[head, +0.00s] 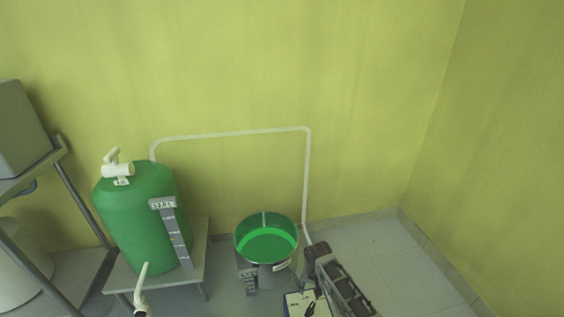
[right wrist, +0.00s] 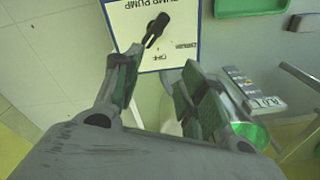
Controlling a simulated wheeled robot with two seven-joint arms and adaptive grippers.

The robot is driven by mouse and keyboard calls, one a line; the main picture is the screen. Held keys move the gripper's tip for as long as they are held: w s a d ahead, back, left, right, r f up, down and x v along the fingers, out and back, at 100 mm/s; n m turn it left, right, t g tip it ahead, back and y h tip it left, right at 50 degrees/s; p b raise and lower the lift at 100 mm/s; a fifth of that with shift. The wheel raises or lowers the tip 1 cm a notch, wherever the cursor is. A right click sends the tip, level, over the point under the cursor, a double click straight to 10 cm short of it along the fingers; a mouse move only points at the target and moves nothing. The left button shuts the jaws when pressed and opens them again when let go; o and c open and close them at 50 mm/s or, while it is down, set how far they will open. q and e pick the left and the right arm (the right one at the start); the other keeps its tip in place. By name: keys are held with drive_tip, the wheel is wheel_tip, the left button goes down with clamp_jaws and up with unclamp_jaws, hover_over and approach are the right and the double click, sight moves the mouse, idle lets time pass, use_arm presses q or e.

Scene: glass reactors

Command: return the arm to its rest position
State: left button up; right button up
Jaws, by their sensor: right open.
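My right gripper (right wrist: 158,88) is open in the right wrist view, with its two dark finger pads apart and nothing held between them. Beyond its fingertips is a white panel with a blue edge (right wrist: 182,48), lettered "DUMP PUMP", bearing a black knob (right wrist: 155,29). The left fingertip appears close to the knob; I cannot tell whether they touch. In the head view my right arm shows at the bottom, just right of the panel (head: 293,302). My left gripper is not in view.
A green tank (head: 135,215) with a white valve (head: 118,167) stands on a low stand (head: 196,262). A round vessel with green contents (head: 266,242) stands left of my right arm. A white pipe (head: 306,175) runs along the wall. Floor at the right (head: 385,262) is clear.

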drive_tip(key=w+a+r+n+t+y, duration=0.1)
drive_tip(key=w+a+r+n+t, duration=0.15)
drive_tip(key=r, duration=0.35)
drive_tip(key=w+a+r+n+t+y, duration=0.1)
drive_tip(key=w+r, duration=0.3)
drive_tip(key=r, duration=0.2)
drive_tip(key=w+a+r+n+t, duration=0.1)
drive_tip(key=w+r+n+t, duration=0.15)
drive_tip(key=r, duration=0.35)
drive_tip(key=s+d+r+n+t+y, duration=0.1)
drive_tip(key=s+r+t+y, duration=0.15)
drive_tip(key=r, duration=0.95)
drive_tip(key=s+d+f+m, duration=0.1)
drive_tip(key=s+d, duration=0.1)
drive_tip(key=s, duration=0.4)
drive_tip(key=s+d+f, duration=0.2)
drive_tip(key=s, duration=0.4)
use_arm(q)
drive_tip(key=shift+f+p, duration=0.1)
drive_tip(key=shift+p, duration=0.4)
use_arm(e)
drive_tip(key=s+d+f+g, duration=0.1)
drive_tip(key=s+f+g, duration=0.1)
drive_tip(key=s+f, duration=0.6)
drive_tip(key=s+d+f+m+g+h, duration=0.1)
drive_tip(key=s+d+f+g, duration=0.1)
drive_tip(key=s+f, duration=0.6)
drive_tip(key=s, duration=0.3)
drive_tip(key=shift+s+f, duration=0.2)
drive_tip(key=shift+f, duration=0.05)
